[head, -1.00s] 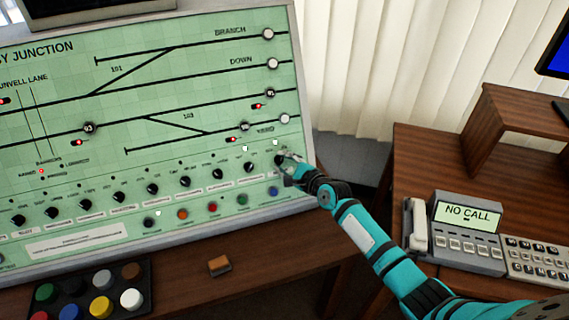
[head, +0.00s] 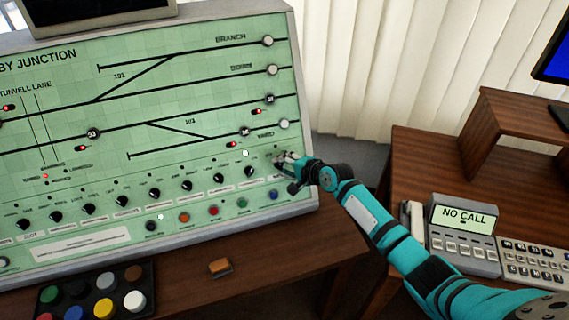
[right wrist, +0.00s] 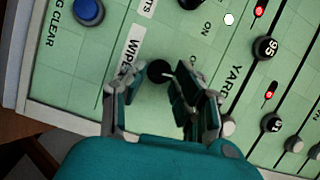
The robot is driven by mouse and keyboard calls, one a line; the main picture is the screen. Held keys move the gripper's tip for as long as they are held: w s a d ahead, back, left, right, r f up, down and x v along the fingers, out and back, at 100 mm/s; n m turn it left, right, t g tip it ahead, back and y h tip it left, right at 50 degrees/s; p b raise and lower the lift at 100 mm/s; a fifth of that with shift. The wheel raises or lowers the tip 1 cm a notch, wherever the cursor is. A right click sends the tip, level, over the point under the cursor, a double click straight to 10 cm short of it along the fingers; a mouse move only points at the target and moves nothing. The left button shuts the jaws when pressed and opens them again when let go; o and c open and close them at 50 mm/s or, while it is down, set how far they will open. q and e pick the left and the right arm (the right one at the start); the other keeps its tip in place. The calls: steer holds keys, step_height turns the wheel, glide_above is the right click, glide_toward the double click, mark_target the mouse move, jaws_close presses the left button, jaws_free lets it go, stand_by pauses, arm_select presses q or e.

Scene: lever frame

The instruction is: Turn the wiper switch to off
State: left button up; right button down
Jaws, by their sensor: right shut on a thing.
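The wiper switch (right wrist: 159,71) is a small round black knob with a pale pointer line, on the green sloping panel (head: 200,90). In the right wrist view it sits between the fingertips, and its pointer points right and slightly down. My right gripper (right wrist: 158,80) is shut on the knob. In the head view my right gripper (head: 281,159) is at the panel's lower right edge and hides the knob. The position marks by the knob are mostly covered. My left gripper is out of view.
Several similar black knobs (head: 217,180) run in a row to the left. Coloured buttons (head: 213,211) lie below them, with a blue one (right wrist: 88,10) nearby. A phone (head: 463,235) stands on the right desk. An orange-brown block (head: 220,267) lies on the wooden ledge.

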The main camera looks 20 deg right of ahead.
steer(key=n+p, duration=0.1)
steer(key=n+g+p, duration=0.1)
steer(key=n, duration=0.1)
steer(key=shift+r+n+h, duration=0.2)
steer(key=shift+n+h, duration=0.1)
steer(key=shift+h, duration=0.1)
steer(key=shift+a+n+g+p, duration=0.1)
steer(key=shift+n+g+p, duration=0.25)
steer(key=shift+n, duration=0.35)
steer(key=shift+f, duration=0.1)
steer(key=c, duration=1)
jaws_free()
steer(key=v, duration=1.2)
steer(key=shift+a, duration=0.1)
